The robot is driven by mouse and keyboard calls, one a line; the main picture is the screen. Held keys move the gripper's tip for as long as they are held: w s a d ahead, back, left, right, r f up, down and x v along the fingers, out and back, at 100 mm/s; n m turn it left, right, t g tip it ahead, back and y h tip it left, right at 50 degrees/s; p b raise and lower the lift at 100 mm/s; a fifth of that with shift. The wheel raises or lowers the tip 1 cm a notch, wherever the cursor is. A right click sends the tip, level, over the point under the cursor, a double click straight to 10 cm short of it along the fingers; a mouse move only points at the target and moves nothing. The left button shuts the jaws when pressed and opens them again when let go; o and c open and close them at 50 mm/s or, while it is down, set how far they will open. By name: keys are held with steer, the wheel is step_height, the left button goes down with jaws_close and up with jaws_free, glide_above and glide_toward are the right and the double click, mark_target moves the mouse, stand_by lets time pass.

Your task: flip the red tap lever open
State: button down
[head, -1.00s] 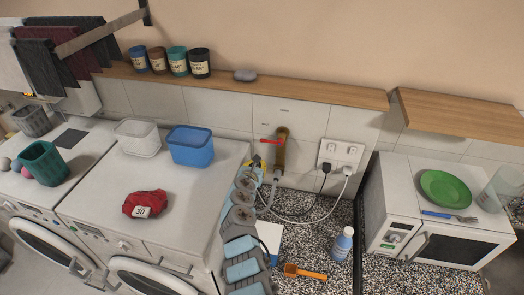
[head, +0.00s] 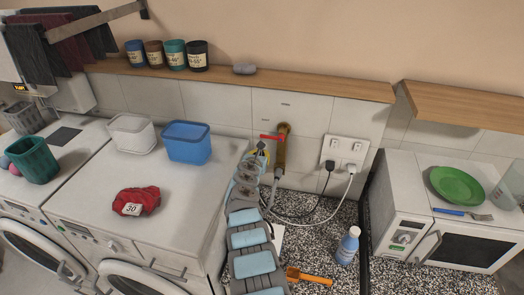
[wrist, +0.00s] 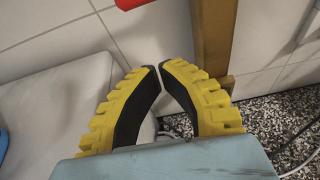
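The red tap lever (head: 271,137) sticks out to the left from the top of the brass tap (head: 282,152) on the tiled wall. In the wrist view only a piece of the red lever (wrist: 130,3) shows at the top edge, and the tap's brass body (wrist: 212,35) stands at upper right. My gripper (head: 262,148) is just below and left of the lever. In the wrist view my gripper (wrist: 159,68) has its two yellow-and-black fingers with tips nearly together and nothing between them. The lever looks apart from the fingertips.
White washers with a blue tub (head: 188,143) and a red cloth (head: 136,201) stand to the left. A wooden shelf (head: 310,83) runs above the tap. Plugged cables (head: 328,182) hang right of it.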

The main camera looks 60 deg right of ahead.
mark_target(272, 137)
steer(key=r+p, duration=0.1)
steer(key=r, duration=0.1)
steer(key=d+r+p, duration=0.1)
steer(key=r, duration=0.1)
steer(key=shift+w+d, duration=0.1)
steer(key=shift+w, duration=0.15)
stand_by(0.6)
steer(key=shift+r+p, duration=0.2)
steer(key=shift+p, duration=0.25)
